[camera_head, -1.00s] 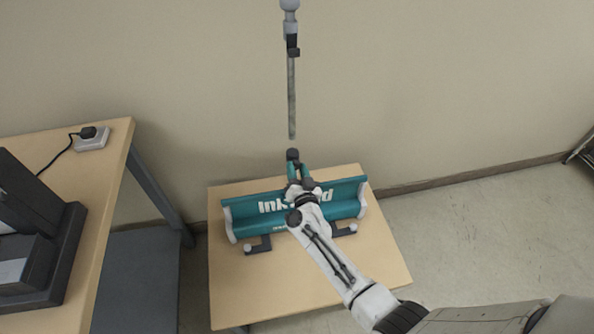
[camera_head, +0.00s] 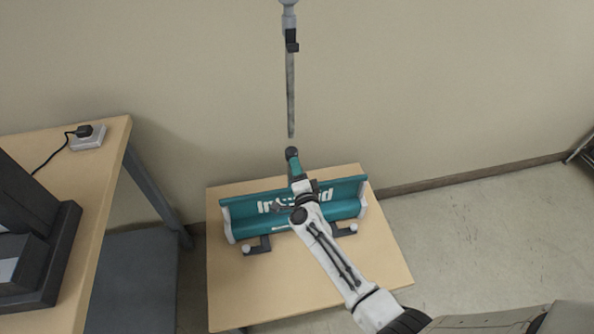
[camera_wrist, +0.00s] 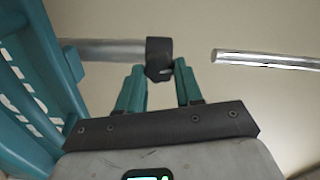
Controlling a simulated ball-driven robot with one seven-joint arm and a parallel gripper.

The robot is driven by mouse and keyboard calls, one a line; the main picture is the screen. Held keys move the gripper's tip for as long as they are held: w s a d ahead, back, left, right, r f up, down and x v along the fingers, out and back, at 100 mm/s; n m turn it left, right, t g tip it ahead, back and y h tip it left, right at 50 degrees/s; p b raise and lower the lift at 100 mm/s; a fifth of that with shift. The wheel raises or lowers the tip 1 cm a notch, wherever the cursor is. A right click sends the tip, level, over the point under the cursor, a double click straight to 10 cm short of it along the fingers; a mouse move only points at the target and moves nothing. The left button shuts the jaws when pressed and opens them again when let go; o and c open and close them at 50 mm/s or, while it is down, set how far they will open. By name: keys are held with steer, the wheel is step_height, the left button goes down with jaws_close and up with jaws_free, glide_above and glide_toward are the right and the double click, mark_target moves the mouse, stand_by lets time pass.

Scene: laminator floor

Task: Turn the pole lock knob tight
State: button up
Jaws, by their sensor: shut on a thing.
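The pole lock knob (camera_wrist: 158,70) is a small black piece on the side of a black collar (camera_wrist: 159,47). The collar sits at the end of a grey lower pole (camera_wrist: 105,50) in the wrist view. My gripper (camera_wrist: 160,73) has teal fingers, one on each side of the knob, and is shut on it. In the head view my gripper (camera_head: 294,164) is just below the dark collar (camera_head: 292,153), above the teal banner stand base (camera_head: 345,197). The knob itself is hidden there. A thin upper pole (camera_head: 291,95) rises beyond the collar; it also shows in the wrist view (camera_wrist: 265,60).
The stand base rests on dark feet (camera_head: 258,246) on a small wooden table (camera_head: 290,290). A larger table (camera_head: 112,170) at left carries a black machine (camera_head: 40,260) and a power socket (camera_head: 88,138).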

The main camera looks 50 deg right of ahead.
steer(key=shift+f+m, duration=0.1)
steer(key=shift+m, duration=1.1)
steer(key=o, duration=1)
steer(key=p+v, duration=0.1)
steer(key=v, duration=1)
steer(key=shift+w, duration=0.1)
